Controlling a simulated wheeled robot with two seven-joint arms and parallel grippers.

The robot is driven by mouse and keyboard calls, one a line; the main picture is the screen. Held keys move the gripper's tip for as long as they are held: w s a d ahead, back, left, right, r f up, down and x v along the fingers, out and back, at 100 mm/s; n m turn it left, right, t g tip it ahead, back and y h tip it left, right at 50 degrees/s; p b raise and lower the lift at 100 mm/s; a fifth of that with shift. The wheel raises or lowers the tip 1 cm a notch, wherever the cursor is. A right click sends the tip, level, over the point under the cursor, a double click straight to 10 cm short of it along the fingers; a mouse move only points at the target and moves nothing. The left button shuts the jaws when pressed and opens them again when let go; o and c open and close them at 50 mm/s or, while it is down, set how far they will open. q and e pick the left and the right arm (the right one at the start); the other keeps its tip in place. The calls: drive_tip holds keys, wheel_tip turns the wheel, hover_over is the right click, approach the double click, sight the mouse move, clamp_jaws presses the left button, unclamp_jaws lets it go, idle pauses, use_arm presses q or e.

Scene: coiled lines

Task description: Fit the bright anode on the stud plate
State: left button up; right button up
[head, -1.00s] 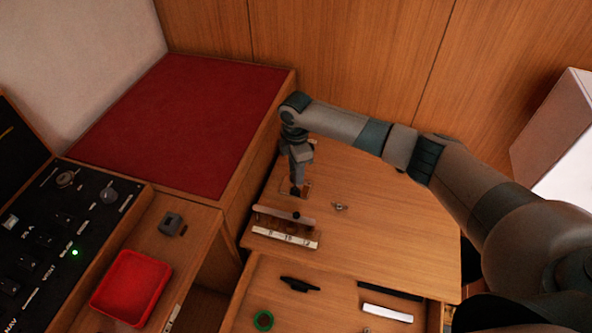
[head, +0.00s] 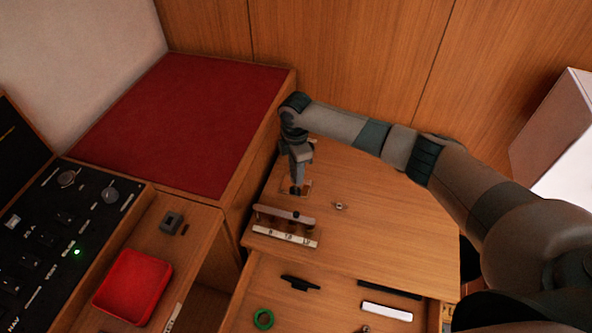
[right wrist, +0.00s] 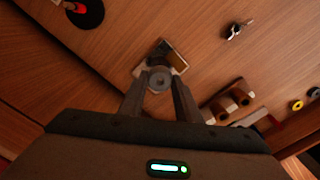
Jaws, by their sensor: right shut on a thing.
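My right gripper (head: 297,188) points down over the left part of the wooden top. In the right wrist view its fingers (right wrist: 160,88) are shut on a round grey piece with a hole in its middle, which I take to be the anode (right wrist: 160,79). Under it is a small square plate with a pale, shiny face, apparently the stud plate (right wrist: 179,63). The gripper and the anode hide much of this plate. I cannot tell whether the anode touches it or is on a stud. My left gripper is not in view.
A wooden rack (head: 270,213) with a numbered white strip (head: 280,234) stands close in front. A small metal fitting (head: 340,206) lies to the right. The open drawer holds a green ring (head: 263,319) and a white bar (head: 387,311). A red tray (head: 133,287) is at left.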

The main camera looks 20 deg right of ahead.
drive_tip(key=shift+f+b, duration=0.8)
drive_tip(key=shift+f, duration=1.1)
drive_tip(key=o, duration=1.2)
drive_tip(key=shift+o, duration=0.2)
wheel_tip(320, 180, up, 6)
drive_tip(key=p, duration=0.5)
drive_tip(key=shift+p, duration=0.35)
